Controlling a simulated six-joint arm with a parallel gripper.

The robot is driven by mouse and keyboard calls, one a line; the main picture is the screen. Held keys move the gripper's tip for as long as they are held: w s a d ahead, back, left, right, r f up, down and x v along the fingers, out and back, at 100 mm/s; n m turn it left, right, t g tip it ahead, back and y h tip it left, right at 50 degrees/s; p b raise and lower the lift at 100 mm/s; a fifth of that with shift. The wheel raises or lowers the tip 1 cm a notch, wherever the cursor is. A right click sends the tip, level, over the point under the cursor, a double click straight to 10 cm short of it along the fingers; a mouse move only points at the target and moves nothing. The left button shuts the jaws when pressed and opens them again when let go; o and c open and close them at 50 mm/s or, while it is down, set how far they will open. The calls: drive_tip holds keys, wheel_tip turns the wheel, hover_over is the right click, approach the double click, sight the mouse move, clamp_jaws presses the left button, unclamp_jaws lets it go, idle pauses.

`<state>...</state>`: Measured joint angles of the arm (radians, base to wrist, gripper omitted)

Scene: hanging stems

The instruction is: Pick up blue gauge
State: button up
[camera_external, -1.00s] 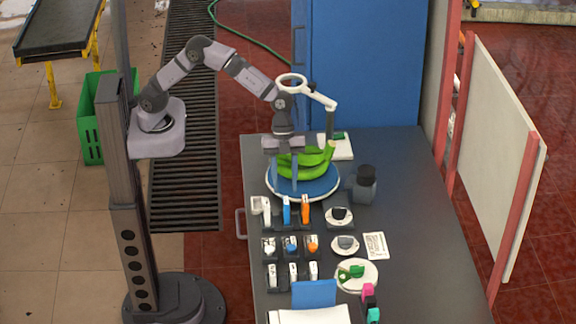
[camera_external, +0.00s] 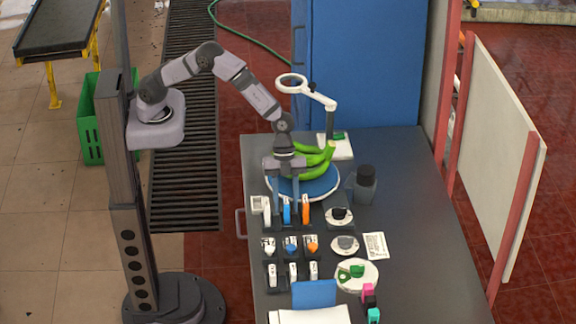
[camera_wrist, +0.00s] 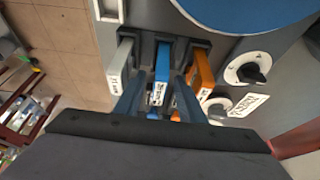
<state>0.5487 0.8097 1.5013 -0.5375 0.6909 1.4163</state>
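The blue gauge (camera_external: 287,213) stands upright in the back row of holders, between a white gauge (camera_external: 266,206) and an orange gauge (camera_external: 305,212). In the wrist view the blue gauge (camera_wrist: 162,62) has a white label on its lower end. My gripper (camera_external: 288,212) points down over this row. Its two fingers are apart, one to each side of the blue gauge, and they partly cover the neighbouring gauges. In the wrist view my gripper (camera_wrist: 158,85) also shows open, with the blue gauge between its fingers. I cannot tell whether a finger touches it.
Green bananas (camera_external: 312,163) lie on a blue round plate (camera_external: 328,187) behind the row. A dark bottle (camera_external: 365,185) and white dial pieces (camera_external: 338,216) stand to the right. More holders with small gauges (camera_external: 291,245) stand in front. The table's right side is clear.

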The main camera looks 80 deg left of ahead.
drive_tip(key=shift+c, duration=0.2)
clamp_jaws()
drive_tip(key=shift+r, duration=0.1)
wheel_tip(320, 180, up, 10)
drive_tip(key=b, duration=0.3)
drive_tip(key=w+a+r+p, duration=0.3)
drive_tip(key=a+r+p, duration=0.2)
drive_tip(key=a, duration=0.3)
drive_tip(key=w+a+r+p, duration=0.4)
drive_tip(key=a+r+p, duration=0.1)
drive_tip(key=a, duration=0.3)
drive_tip(key=shift+w+a+r+n, duration=0.2)
drive_tip(key=shift+a+r+n, duration=0.1)
drive_tip(key=shift+a, duration=0.1)
